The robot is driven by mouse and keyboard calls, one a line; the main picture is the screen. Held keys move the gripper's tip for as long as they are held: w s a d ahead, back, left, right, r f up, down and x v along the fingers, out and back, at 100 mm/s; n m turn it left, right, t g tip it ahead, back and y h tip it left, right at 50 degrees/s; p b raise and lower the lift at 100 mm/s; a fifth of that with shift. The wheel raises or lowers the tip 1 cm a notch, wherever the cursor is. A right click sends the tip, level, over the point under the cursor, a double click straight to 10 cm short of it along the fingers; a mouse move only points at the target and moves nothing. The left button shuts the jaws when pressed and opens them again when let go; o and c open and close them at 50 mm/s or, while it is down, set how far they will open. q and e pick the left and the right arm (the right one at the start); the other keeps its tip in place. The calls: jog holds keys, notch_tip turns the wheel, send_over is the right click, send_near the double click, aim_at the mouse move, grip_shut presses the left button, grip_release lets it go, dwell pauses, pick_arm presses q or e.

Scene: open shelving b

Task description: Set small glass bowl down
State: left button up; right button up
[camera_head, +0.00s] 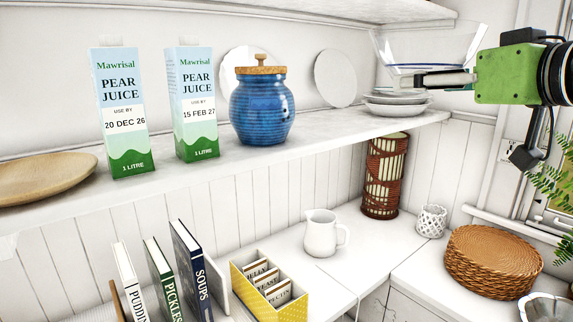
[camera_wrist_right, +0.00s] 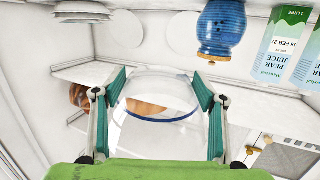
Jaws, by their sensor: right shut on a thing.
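The small glass bowl (camera_head: 425,46) is clear with a thin blue line and is held upright at the right end of the upper shelf in the head view. My right gripper (camera_head: 432,79) reaches in from the right and is shut on the bowl. In the right wrist view the glass bowl (camera_wrist_right: 155,118) sits between the two green fingers of my right gripper (camera_wrist_right: 160,82). In the head view the bowl overlaps the stack of white plates (camera_head: 396,108); I cannot tell whether they touch. My left gripper is not in view.
The upper shelf (camera_head: 330,128) holds a blue jar (camera_head: 262,108), two juice cartons (camera_head: 122,112) (camera_head: 195,105) and a wooden bowl (camera_head: 45,178). Bare shelf shows between the jar and the plates. Below stand a white jug (camera_head: 322,235), a lantern (camera_head: 384,176) and woven mats (camera_head: 493,262).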

jog(key=a+f+n+g+y, duration=0.2)
jog(key=a+f+n+y, duration=0.15)
jog(key=f, duration=0.85)
jog(key=a+f+n+g+y, duration=0.3)
jog(key=a+f+y, duration=0.15)
jog(key=f, duration=0.65)
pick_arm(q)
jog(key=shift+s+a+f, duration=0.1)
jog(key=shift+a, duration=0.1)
pick_arm(e)
jog(key=s+d+f, duration=0.2)
jog(key=s+f, duration=0.5)
jog(key=f, duration=0.3)
jog(key=s+d+f+n+g, duration=0.1)
jog(key=s+d+f, duration=0.1)
jog(key=s+f, duration=0.5)
notch_tip(320, 180, down, 5)
jog(key=shift+r, duration=0.2)
jog(key=shift+a+y, duration=0.1)
jog(key=shift+y, duration=0.2)
